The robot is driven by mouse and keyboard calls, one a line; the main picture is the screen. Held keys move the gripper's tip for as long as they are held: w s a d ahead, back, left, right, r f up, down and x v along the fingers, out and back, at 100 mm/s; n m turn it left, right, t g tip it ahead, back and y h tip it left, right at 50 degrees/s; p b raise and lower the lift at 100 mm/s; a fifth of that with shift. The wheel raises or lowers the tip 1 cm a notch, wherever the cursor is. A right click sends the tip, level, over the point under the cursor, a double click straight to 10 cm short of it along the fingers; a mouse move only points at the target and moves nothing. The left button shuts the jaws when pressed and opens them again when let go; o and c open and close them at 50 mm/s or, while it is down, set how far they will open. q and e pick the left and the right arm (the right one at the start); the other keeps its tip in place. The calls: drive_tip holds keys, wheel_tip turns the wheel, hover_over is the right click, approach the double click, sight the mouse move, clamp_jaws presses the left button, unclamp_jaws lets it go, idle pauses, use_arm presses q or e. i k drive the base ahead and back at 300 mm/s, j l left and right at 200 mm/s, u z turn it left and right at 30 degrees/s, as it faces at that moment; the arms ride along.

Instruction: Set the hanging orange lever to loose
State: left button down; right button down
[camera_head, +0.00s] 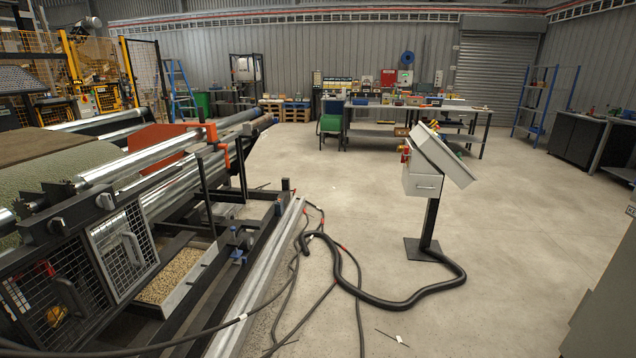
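The turf-roll machine (150,200) fills the left side, with long metal rollers. A small orange-red part (226,155), which looks like the hanging lever, points down near the right end of the rollers. Another orange-red piece (208,130) sits just above it. The lever is small in the picture, and I cannot tell its setting or any marking. A larger orange plate (160,137) stands behind the rollers to its left. Neither of my grippers is in view, and nothing of mine touches the lever.
A control box on a post (423,182) stands on the open floor at the right. A thick black hose (395,303) and several cables lie between it and the machine's metal rail (262,275). A workbench (415,108) stands at the back. The middle floor is clear.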

sight(224, 146)
drive_tip(key=i+l, duration=0.15)
drive_tip(key=i, duration=1.55)
drive_tip(key=i+u, duration=0.7)
drive_tip(key=i+l+u, duration=0.35)
drive_tip(key=i+j+u, duration=0.1)
drive_tip(key=u, duration=0.25)
drive_tip(key=i+u, duration=0.5)
drive_tip(key=u, duration=0.2)
